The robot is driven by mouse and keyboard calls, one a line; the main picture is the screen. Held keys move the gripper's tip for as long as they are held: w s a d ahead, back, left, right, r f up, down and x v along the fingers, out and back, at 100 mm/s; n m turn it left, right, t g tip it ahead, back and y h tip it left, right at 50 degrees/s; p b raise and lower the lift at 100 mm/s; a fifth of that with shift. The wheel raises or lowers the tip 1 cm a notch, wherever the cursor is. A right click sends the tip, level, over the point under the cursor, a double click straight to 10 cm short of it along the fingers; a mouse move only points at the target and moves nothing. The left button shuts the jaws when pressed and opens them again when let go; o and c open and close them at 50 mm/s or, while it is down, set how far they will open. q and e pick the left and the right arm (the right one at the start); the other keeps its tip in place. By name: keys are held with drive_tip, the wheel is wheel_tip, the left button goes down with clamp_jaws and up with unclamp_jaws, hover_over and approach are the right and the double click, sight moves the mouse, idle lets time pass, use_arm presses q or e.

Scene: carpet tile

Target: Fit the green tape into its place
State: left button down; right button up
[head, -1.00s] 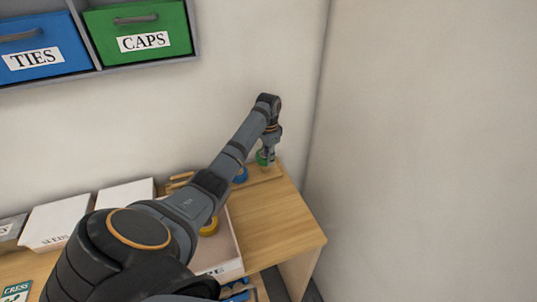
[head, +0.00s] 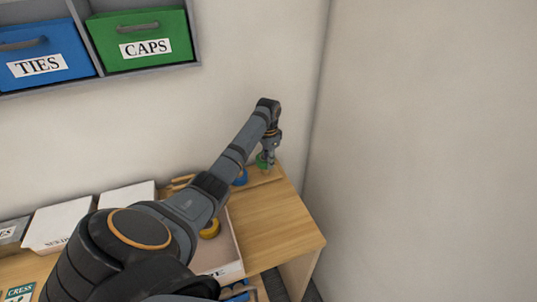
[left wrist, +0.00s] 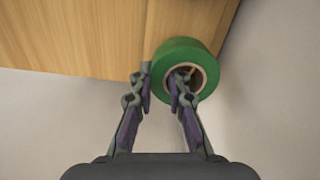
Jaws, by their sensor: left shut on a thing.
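The green tape (head: 261,160) is at the far right end of the wooden desk, by the back wall. In the left wrist view the green tape (left wrist: 205,57) is a ring with a brown core. My left gripper (head: 268,162) points down at it. In the left wrist view my left gripper (left wrist: 160,92) is shut on the ring's wall, one finger in the core's hole and the other outside. A raised wooden strip (head: 268,174) runs along the desk's back there. I cannot tell whether the tape touches it. My right gripper is not in view.
A blue tape (head: 241,177) stands left of the green one. A yellow tape (head: 211,229) lies in a shallow white-sided box (head: 232,268). White boxes (head: 62,222) stand at the left. The desk's right part (head: 275,225) is clear, with a wall (head: 430,150) beyond it.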

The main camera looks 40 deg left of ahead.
use_arm(q)
drive_tip(key=shift+f, duration=0.3)
idle(0.4)
